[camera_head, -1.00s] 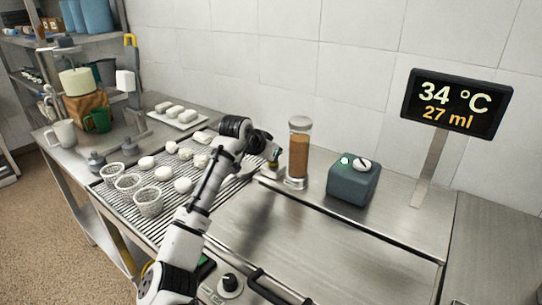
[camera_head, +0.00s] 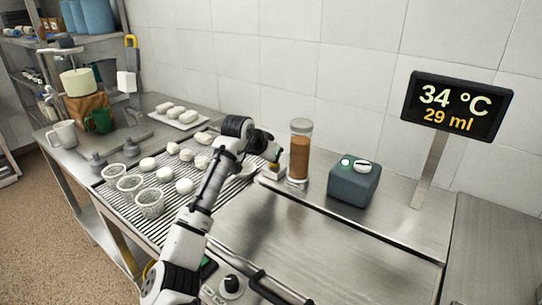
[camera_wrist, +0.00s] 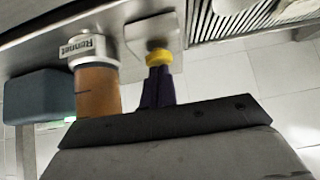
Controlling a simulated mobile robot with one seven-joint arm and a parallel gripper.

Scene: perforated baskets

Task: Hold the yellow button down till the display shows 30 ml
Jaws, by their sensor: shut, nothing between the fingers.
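The display (camera_head: 458,105) on a post at the right reads 34 °C and 29 ml. The yellow button (camera_wrist: 158,57) sits on a small pale block (camera_wrist: 152,34) in the wrist view. The block also shows beside the brown bottle in the head view (camera_head: 272,173). My gripper (camera_wrist: 158,70) is shut and empty, its dark fingertips against the yellow button. In the head view my gripper (camera_head: 274,158) is at the block, and the button is mostly hidden there.
The brown bottle (camera_head: 299,155), labelled Rennet in the wrist view (camera_wrist: 95,85), stands close to the button. A blue-grey box (camera_head: 354,187) with a green light is right of it. Perforated baskets (camera_head: 150,203) and white lumps (camera_head: 184,187) lie on the ribbed drain area at left.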

